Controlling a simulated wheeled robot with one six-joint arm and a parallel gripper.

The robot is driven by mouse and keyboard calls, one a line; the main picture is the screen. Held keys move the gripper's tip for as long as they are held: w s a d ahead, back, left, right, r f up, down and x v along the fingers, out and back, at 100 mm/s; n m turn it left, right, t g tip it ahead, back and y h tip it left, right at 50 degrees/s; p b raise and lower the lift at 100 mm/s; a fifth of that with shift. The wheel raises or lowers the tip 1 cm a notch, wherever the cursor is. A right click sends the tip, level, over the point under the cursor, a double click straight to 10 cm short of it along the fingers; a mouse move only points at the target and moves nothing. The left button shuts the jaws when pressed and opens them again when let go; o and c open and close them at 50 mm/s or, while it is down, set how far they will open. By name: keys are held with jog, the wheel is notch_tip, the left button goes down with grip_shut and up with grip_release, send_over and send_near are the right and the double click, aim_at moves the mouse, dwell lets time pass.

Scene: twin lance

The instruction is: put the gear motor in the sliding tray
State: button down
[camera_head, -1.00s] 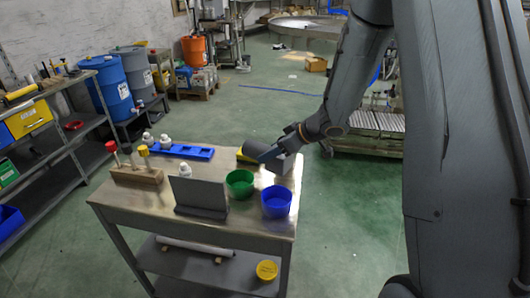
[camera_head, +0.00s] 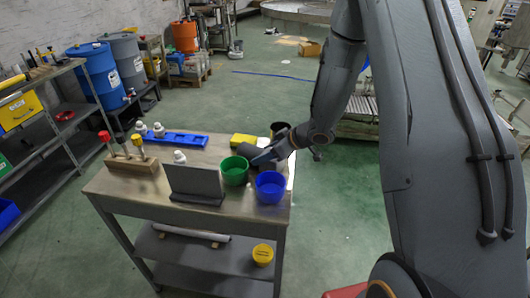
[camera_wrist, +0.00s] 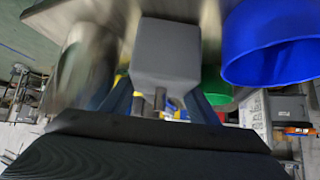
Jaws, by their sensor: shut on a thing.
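My gripper (camera_head: 262,156) is over the right back part of the metal table, beside the green and blue bowls. It is shut on a grey blocky thing, taken as the gear motor (camera_wrist: 167,55), which fills the space between the blue fingers in the wrist view. Short metal rods show at its near end. In the head view the gear motor (camera_head: 247,150) shows only as a dark shape at the fingertips. I cannot tell for sure which thing is the sliding tray. A long blue tray (camera_head: 187,140) lies at the table's back left.
The green bowl (camera_head: 235,171) and blue bowl (camera_head: 270,187) stand close to my gripper. A grey upright plate (camera_head: 194,182), a wooden block with knobbed rods (camera_head: 132,166) and small white pieces are further left.

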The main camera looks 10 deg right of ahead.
jog(key=c, duration=0.7)
grip_release()
jog(key=shift+f, duration=0.1)
